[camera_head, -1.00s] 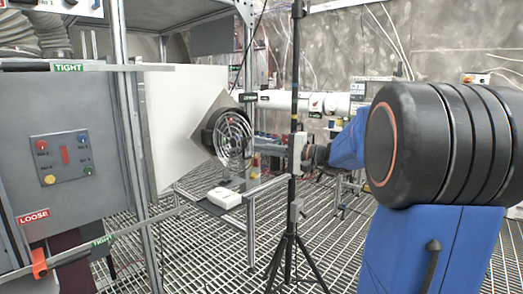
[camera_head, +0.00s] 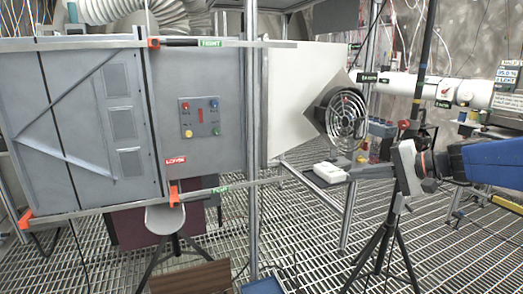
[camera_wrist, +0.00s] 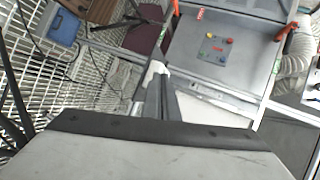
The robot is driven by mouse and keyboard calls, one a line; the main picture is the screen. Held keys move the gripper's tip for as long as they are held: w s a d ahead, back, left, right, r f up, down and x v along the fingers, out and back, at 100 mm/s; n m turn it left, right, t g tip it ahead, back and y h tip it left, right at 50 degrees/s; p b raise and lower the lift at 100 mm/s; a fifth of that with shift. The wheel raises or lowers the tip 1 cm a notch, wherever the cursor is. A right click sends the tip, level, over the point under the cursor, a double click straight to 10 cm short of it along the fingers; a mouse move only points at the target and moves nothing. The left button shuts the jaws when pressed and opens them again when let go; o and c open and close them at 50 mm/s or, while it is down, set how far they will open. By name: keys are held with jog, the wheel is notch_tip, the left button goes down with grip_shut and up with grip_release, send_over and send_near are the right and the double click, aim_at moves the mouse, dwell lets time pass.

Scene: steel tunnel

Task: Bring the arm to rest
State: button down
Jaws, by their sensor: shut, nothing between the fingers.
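My gripper (camera_wrist: 156,72) is in the lower middle of the wrist view, with its narrow dark fingers together, pale at the tip and nothing held. Behind it in that view lie the grated floor and the grey cabinet. My blue arm link (camera_head: 490,160) reaches in from the right edge of the head view, roughly level. Its dark joint (camera_head: 441,163) is beside a dark tripod (camera_head: 390,245).
The grey cabinet (camera_head: 165,150) with a button panel (camera_head: 200,118) fills the left. Open grating (camera_head: 300,240) lies between cabinet and tripod.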

jog(key=s+a+f+n+g+h, duration=0.2)
jog(key=s+f+h, duration=0.1)
jog(key=s+f, duration=0.55)
jog(key=s+a+f+n+g+h, duration=0.25)
jog(key=s+f, duration=0.25)
jog(key=s, duration=0.6)
jog(key=s+d+f+n+h, duration=0.3)
jog(key=s+d+h, duration=0.1)
jog(key=s+d, duration=0.1)
jog(key=shift+s+f+t+h, duration=0.35)
jog(key=shift+s, duration=0.5)
